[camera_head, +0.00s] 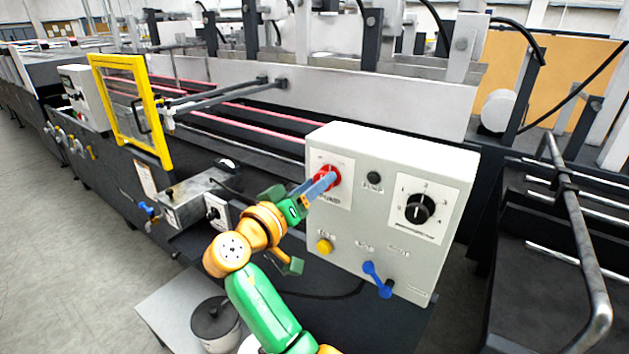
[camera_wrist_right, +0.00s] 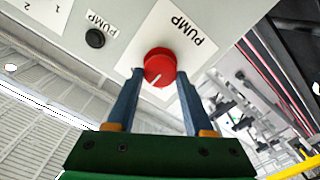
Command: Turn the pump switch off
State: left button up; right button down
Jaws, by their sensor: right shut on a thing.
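The pump switch (camera_head: 332,175) is a red round knob on a white label on the front of a grey control box. In the right wrist view the red knob (camera_wrist_right: 159,65) has a white pointer line, and the word PUMP is on its label. My right gripper (camera_head: 320,185) reaches the box from the lower left. Its two blue-grey fingers (camera_wrist_right: 157,85) are shut on the knob, one on each side. The fingers partly hide the knob and its label in the head view. My left gripper is not in view.
The grey control box (camera_head: 449,193) also carries a black button (camera_head: 374,177), a black dial (camera_head: 419,208), a yellow button (camera_head: 324,246) and a blue lever (camera_head: 377,280). A yellow-framed guard (camera_head: 165,145) stands at left. A metal rail (camera_head: 580,240) is at right.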

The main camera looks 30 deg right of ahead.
jog(key=shift+w+n+p, duration=0.1)
jog(key=shift+n+p, duration=1.75)
jog(key=shift+n, duration=1.75)
jog(key=c, duration=0.5)
grip_release()
jog(key=shift+o, duration=1)
jog(key=shift+d+f, duration=0.1)
jog(key=shift+d, duration=0.15)
